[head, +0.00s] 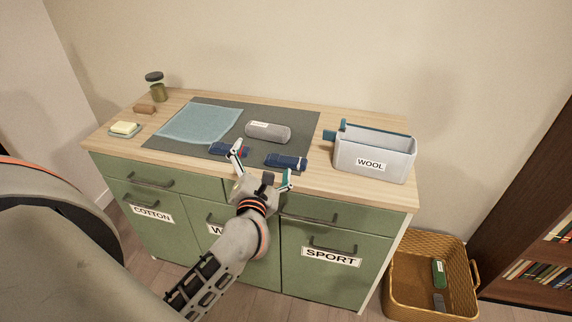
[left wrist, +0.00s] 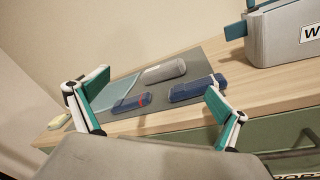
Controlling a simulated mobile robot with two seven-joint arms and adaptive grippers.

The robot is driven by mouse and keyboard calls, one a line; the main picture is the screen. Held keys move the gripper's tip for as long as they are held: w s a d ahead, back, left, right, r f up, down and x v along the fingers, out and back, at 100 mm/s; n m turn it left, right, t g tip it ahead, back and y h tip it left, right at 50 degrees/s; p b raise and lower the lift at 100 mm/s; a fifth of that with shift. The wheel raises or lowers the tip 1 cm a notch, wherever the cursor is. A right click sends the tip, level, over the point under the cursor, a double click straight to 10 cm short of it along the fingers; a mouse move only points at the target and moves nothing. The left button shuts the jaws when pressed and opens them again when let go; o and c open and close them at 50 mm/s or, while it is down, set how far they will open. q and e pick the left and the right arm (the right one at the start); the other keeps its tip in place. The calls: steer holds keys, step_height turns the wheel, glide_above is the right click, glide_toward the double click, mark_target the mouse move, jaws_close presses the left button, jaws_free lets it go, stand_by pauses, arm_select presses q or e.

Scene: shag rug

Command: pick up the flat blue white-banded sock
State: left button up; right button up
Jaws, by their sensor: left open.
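A flat dark blue sock (head: 286,162) lies near the front edge of the grey mat, with a paler band hard to make out at one end. It also shows in the left wrist view (left wrist: 193,90), beyond the right finger. A second blue sock (head: 226,149), with a red band, lies to its left. My left gripper (head: 263,166) is open and empty at the cabinet's front edge, its fingers spread, apart from both socks. In the head view, one finger partly overlaps the red-banded sock. My right gripper is not in view.
A grey rolled item (head: 268,132) and a light blue cloth (head: 202,122) lie on the mat (head: 300,122). A grey WOOL bin (head: 375,160) stands right. Butter-like soap (head: 124,128) and a jar (head: 156,86) stand left. A wicker basket (head: 420,305) is on the floor.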

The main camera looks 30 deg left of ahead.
mark_target(285, 160)
arm_select(q)
steer(key=w+f+n+g+h, duration=0.1)
steer(key=w+f+n, duration=0.1)
steer(key=w, duration=0.1)
steer(key=w+f+n+g+h, duration=0.1)
steer(key=w+f+n, duration=0.1)
steer(key=w+f, duration=0.1)
steer(key=w+d+f+n+g+h, duration=0.1)
steer(key=w+f+n, duration=0.1)
steer(key=w, duration=0.1)
steer(key=shift+w+f, duration=0.15)
steer(key=shift+w, duration=0.1)
steer(key=c, duration=0.6)
